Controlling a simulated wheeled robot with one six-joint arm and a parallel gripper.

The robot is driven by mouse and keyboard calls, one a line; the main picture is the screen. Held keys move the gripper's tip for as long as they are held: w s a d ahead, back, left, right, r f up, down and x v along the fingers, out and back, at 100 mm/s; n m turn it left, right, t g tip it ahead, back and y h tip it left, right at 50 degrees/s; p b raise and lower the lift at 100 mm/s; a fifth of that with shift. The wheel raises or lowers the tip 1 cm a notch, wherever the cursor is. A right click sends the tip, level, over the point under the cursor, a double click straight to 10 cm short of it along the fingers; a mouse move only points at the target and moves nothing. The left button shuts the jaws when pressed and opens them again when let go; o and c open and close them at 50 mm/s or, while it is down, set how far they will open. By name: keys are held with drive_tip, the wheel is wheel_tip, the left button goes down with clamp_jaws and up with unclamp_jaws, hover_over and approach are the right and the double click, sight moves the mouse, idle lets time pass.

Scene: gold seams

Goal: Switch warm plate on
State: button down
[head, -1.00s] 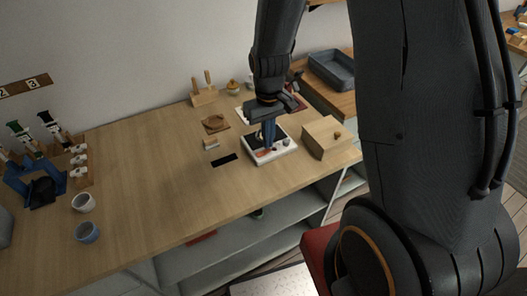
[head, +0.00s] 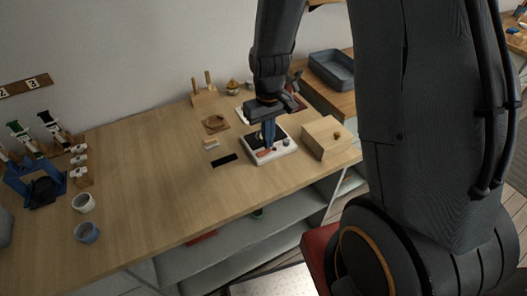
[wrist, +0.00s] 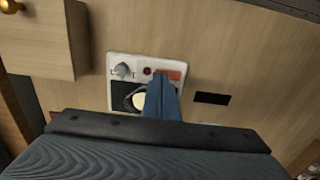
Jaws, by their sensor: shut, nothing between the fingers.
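The warm plate (head: 281,152) is a white unit on the wooden worktop with a black heating square. In the wrist view, the warm plate (wrist: 115,57) carries a grey knob (wrist: 123,71), a small dark red round spot (wrist: 147,71) and a red-orange switch or strip (wrist: 174,75). A pale round thing (wrist: 138,100) shows on the black square, partly hidden by my fingers. My gripper (head: 268,144) is shut and empty, pointing down over the unit. In the wrist view, my gripper's (wrist: 161,76) fingertips are at the red-orange strip and cover part of it; I cannot tell whether they touch.
A wooden box (head: 322,139) with a round knob stands close to the right of the unit. A black flat strip (head: 224,160) and a small block (head: 211,144) lie to the left. Cups (head: 84,203) stand at the far left. The worktop's middle is clear.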

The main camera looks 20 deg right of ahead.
sight(269, 151)
drive_tip(key=shift+f+b, duration=0.45)
drive_tip(key=shift+f, duration=0.45)
idle(0.8)
drive_tip(key=shift+r, duration=0.1)
wheel_tip(269, 151, up, 7)
drive_tip(key=p, duration=0.6)
idle(0.6)
drive_tip(key=s+r+m+b, duration=0.1)
drive_tip(key=s+r+b, duration=0.1)
drive_tip(key=s, duration=0.3)
drive_tip(key=s+d+r+m+t+b, duration=0.1)
drive_tip(key=s+r+b, duration=0.2)
drive_tip(key=s, duration=0.2)
drive_tip(key=shift+s+r, duration=0.35)
drive_tip(key=shift+r, duration=0.05)
